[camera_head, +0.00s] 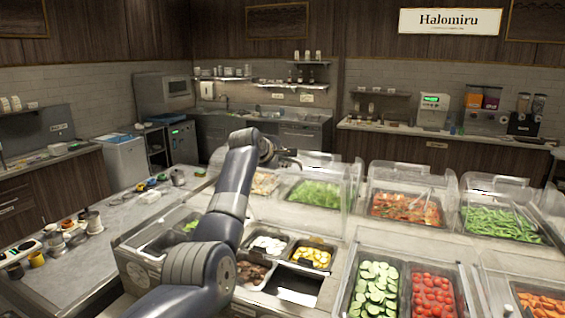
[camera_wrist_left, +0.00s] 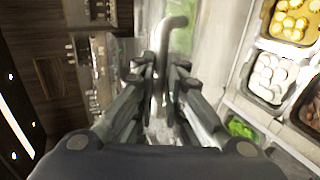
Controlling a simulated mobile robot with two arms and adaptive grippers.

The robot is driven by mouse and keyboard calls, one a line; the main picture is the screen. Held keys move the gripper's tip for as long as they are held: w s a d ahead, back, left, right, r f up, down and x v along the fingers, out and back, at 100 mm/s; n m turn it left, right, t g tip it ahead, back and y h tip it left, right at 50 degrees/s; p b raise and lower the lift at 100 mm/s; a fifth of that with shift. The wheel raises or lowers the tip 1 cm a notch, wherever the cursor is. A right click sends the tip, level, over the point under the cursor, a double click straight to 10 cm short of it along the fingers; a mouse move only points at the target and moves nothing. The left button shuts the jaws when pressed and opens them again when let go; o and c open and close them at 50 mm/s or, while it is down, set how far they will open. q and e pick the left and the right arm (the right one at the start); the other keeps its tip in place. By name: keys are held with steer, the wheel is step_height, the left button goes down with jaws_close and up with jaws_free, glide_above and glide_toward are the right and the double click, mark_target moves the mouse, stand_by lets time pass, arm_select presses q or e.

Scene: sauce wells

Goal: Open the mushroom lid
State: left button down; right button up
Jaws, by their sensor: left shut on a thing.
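My left gripper (camera_head: 289,158) reaches over the back row of wells from the left. In the left wrist view my left gripper (camera_wrist_left: 160,75) is shut on a curved metal handle (camera_wrist_left: 175,23), which runs between its fingers. A clear lid (camera_head: 320,165) shows beside the gripper in the head view, above the green leaf well. A well with beige pieces (camera_head: 264,183), perhaps mushrooms, lies just below the gripper, partly behind my arm. I cannot tell which lid the handle belongs to. My right gripper is not in view.
Clear lids (camera_head: 412,180) cover wells at the right. A grey counter (camera_head: 90,265) with small cups lies at the left.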

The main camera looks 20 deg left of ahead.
arm_select(q)
steer(key=shift+w, duration=0.1)
steer(key=shift+r, duration=0.1)
steer(key=c, duration=1.9)
jaws_free()
steer(key=shift+c, duration=0.2)
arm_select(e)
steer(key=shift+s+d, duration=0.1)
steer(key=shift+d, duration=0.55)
arm_select(q)
steer(key=v, duration=1.2)
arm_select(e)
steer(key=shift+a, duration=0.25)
